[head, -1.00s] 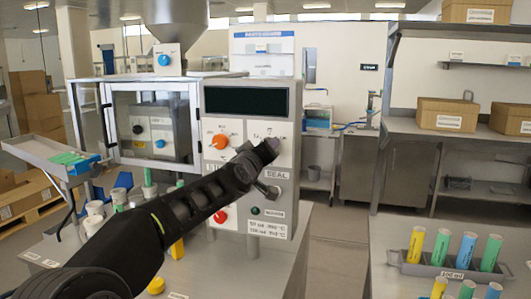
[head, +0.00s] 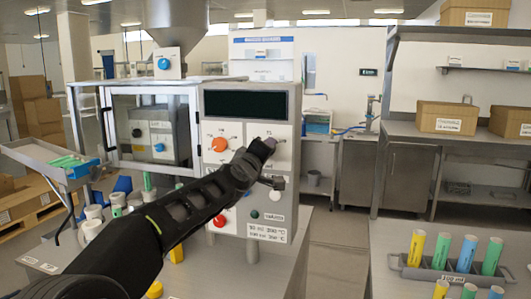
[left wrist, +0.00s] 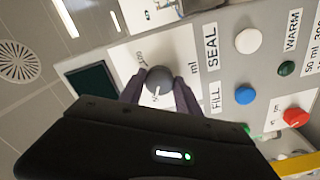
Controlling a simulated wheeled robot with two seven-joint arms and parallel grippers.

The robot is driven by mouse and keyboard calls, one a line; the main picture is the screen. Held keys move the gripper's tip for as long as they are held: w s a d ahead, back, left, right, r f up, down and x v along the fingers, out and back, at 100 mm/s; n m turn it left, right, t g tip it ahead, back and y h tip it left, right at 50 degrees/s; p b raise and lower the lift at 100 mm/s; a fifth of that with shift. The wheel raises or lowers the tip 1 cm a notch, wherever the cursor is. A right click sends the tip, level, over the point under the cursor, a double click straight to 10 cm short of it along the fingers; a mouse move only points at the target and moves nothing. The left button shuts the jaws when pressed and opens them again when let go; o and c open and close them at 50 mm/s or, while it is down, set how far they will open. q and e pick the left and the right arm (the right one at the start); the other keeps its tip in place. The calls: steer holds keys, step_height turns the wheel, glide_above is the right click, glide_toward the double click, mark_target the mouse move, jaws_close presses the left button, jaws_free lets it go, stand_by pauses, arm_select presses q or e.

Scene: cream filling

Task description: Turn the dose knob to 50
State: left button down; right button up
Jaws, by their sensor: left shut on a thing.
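The control panel (head: 222,174) stands in the middle of the head view, with a dark display (head: 245,103) at its top. The dose knob is a grey round knob (left wrist: 159,78) with a white pointer line, on a white scale plate marked "ml" in the left wrist view. My left gripper (head: 267,147) reaches across the panel to the upper right plate. In the left wrist view its two fingers (left wrist: 160,88) are shut on the knob from both sides. In the head view the arm and fingers hide most of the knob. My right gripper is out of view.
An orange knob (head: 219,145) sits left of my gripper on the panel. Below are a red button (head: 218,219), a green lamp (head: 254,214) and a white button (left wrist: 248,41). A rack (head: 405,270) of coloured tubes stands on the right table.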

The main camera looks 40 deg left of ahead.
arm_select(q)
steer(key=c, duration=0.9)
jaws_free()
steer(key=shift+o, duration=0.2)
steer(key=v, duration=0.7)
steer(key=shift+s+d+b, duration=0.15)
steer(key=shift+s+b, duration=0.2)
steer(key=shift+s, duration=0.05)
